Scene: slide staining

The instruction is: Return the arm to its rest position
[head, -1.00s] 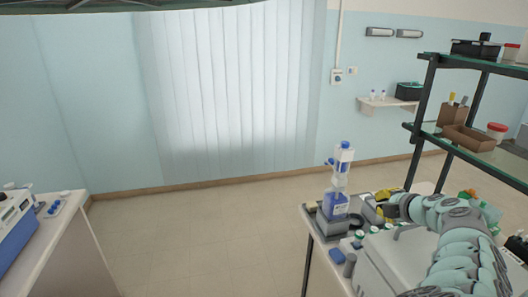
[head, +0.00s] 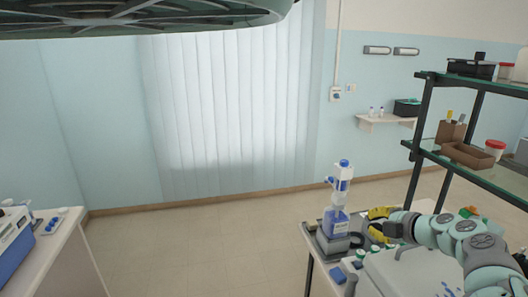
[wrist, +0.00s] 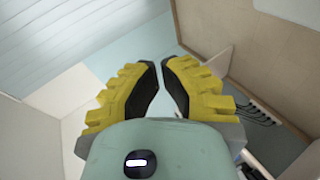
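My gripper (head: 370,226) is at the right of the head view, low beside the bench, with my pale green arm running off to the right. In the wrist view my gripper (wrist: 160,64) shows two yellow fingers with black pads. The fingertips lean close together, with a narrow gap between them. The gap is empty and the gripper holds nothing. A blue-labelled dispenser bottle (head: 336,220) stands upright on the bench, just left of the gripper in the head view. Whether they touch cannot be told.
The bench (head: 312,238) holds several small items near the arm. A dark-framed shelf (head: 424,150) with glass levels rises behind my arm. A green lamp-like canopy (head: 150,14) hangs at the top left. Another bench (head: 72,262) stands at left. The floor (head: 200,255) between is clear.

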